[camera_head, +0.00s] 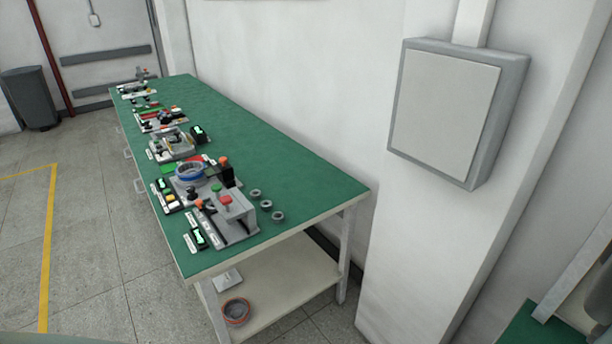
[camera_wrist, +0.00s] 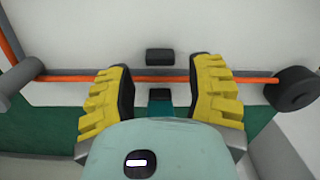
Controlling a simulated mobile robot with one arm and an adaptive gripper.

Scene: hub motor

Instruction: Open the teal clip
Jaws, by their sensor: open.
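In the wrist view, my gripper (camera_wrist: 160,75) is open, with its two yellow ribbed fingers apart. A small dark teal piece, which looks like the teal clip (camera_wrist: 159,96), shows between the fingers, just below an orange cable or rod (camera_wrist: 155,78). The fingers lie on either side of it, and I see no contact. My pale gripper body hides what is below it. A small black block (camera_wrist: 160,57) sits just above the orange line. I cannot make out the clip or my gripper in the head view.
The orange line runs between a grey post (camera_wrist: 18,80) at left and a dark round knob (camera_wrist: 291,89) at right. In the head view, a long green table (camera_head: 290,180) holds several fixtures and small rings. A grey wall box (camera_head: 450,110) hangs at right.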

